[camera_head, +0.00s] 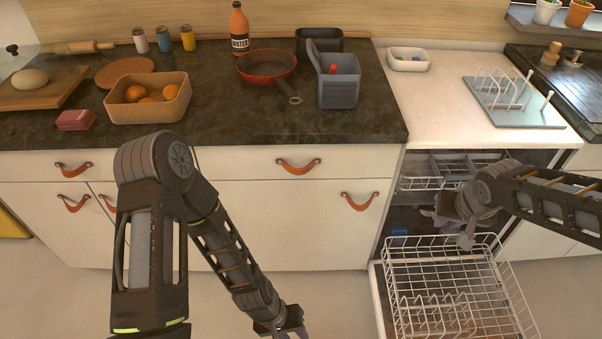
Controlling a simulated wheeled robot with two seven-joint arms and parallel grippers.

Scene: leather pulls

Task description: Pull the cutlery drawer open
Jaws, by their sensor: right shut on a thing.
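No cutlery shows, so I cannot tell which drawer is the cutlery drawer. White drawer fronts with orange-brown leather pulls run under the dark counter: a wide middle drawer (240,164) with its pull (298,166), and a left drawer with its pull (73,168). Both look shut. My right gripper (466,240) is in front of the open dishwasher, just above the wire rack's rear rim. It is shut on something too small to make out. My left gripper (294,330) is low, below the middle cabinet and away from the pulls; its fingertips are cut off by the frame.
The dishwasher's lower wire rack (440,285) is pulled out, with an upper grey tray (450,168) inside. On the counter are a wooden box of oranges (148,110), a red pan (266,66) and a grey caddy (338,90). The floor before the left cabinets is clear.

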